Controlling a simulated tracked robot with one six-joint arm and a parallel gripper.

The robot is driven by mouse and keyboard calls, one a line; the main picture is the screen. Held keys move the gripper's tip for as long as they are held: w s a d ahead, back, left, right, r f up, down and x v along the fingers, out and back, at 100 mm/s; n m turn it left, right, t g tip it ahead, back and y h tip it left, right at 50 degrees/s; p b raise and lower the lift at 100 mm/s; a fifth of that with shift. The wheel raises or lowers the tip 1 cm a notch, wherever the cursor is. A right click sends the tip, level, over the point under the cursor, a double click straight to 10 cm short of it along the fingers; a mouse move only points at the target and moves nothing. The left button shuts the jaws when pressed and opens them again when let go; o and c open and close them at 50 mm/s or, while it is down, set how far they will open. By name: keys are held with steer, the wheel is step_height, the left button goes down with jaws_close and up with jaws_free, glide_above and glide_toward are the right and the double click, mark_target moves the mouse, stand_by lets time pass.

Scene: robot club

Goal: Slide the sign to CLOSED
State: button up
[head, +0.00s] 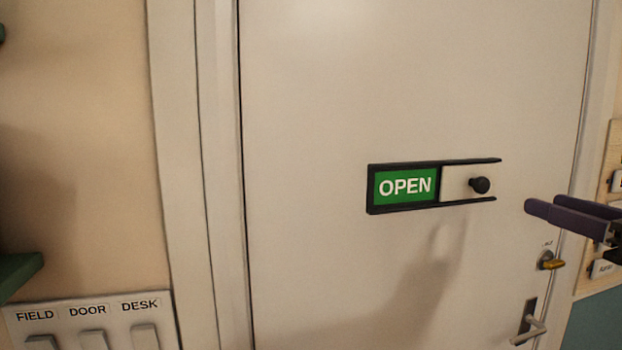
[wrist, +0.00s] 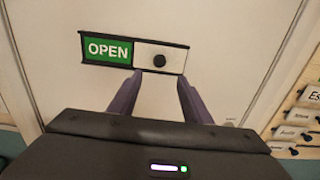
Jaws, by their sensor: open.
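The sliding sign (head: 405,209) is mounted on a pale door, with a dark frame and a green panel reading OPEN (head: 405,187) at its left. A plain light slider plate (head: 456,184) with a round black knob (head: 480,185) covers the right part. My gripper (head: 540,208) is at the right in the head view, apart from the sign and below right of the knob. In the wrist view my gripper (wrist: 158,80) points at the sign, its two fingers spread, and the knob (wrist: 159,61) appears just beyond and between the tips. Nothing is held.
The pale door (head: 330,90) is shut, with a lever handle (head: 530,330) and a brass-coloured lock (head: 550,261) below my gripper. A switch panel labelled FIELD, DOOR, DESK (head: 75,322) is at lower left. A wooden board with labels (wrist: 300,110) stands at right.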

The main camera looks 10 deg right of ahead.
mark_target(485, 185)
steer(key=shift+w+a, duration=0.2)
steer(key=shift+w, duration=6.25)
jaws_close()
